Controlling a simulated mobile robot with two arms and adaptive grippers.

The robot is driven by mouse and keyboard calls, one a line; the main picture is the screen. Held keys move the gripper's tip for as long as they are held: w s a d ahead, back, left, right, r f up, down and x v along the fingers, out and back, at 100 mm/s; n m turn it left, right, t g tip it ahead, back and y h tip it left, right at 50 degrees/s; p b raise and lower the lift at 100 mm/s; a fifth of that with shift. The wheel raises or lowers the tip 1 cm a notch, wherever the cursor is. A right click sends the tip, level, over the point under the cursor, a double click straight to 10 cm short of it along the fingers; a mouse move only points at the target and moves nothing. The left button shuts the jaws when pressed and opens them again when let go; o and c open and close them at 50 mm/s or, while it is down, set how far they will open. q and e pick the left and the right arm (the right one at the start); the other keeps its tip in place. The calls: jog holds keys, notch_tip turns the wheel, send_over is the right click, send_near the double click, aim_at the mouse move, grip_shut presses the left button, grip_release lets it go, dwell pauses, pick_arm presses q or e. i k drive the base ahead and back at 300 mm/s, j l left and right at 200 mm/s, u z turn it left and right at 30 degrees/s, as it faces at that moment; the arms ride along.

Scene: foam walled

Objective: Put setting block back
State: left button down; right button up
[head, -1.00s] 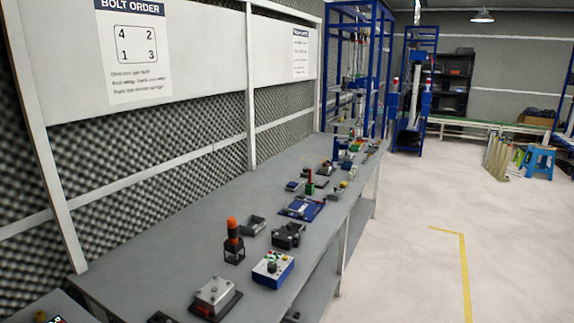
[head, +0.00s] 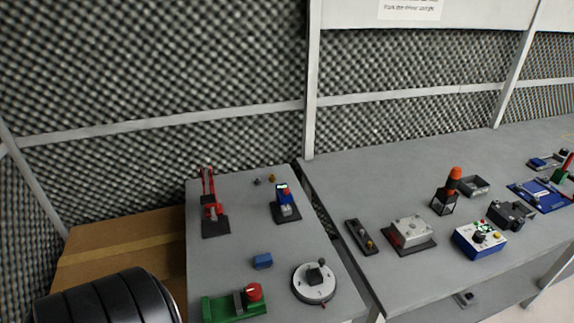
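A small blue block (head: 263,261) lies on the smaller grey table (head: 235,244), between the round dial and the red-armed device. It may be the setting block, but I cannot tell for sure. Near it are a round white dial fixture (head: 314,283) with a dark knob, a green fixture with a red knob (head: 235,302), a red-armed device (head: 211,208) on a dark base, and a blue and silver device (head: 285,203) on a dark base. Neither of my grippers is in view.
The longer grey bench (head: 345,187) on the right holds a narrow dark strip (head: 361,236), a metal block on a dark plate (head: 409,233), an orange-topped tool (head: 449,187) and a blue control box (head: 480,238). A brown surface (head: 125,245) lies at left. A foam wall stands behind.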

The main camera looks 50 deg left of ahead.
aim_at(286, 210)
jog(key=u, duration=1.45)
jog(key=i+l+u, duration=0.1)
jog(key=l, duration=1.05)
jog(key=i+l+u, duration=0.1)
jog(key=l, duration=1.05)
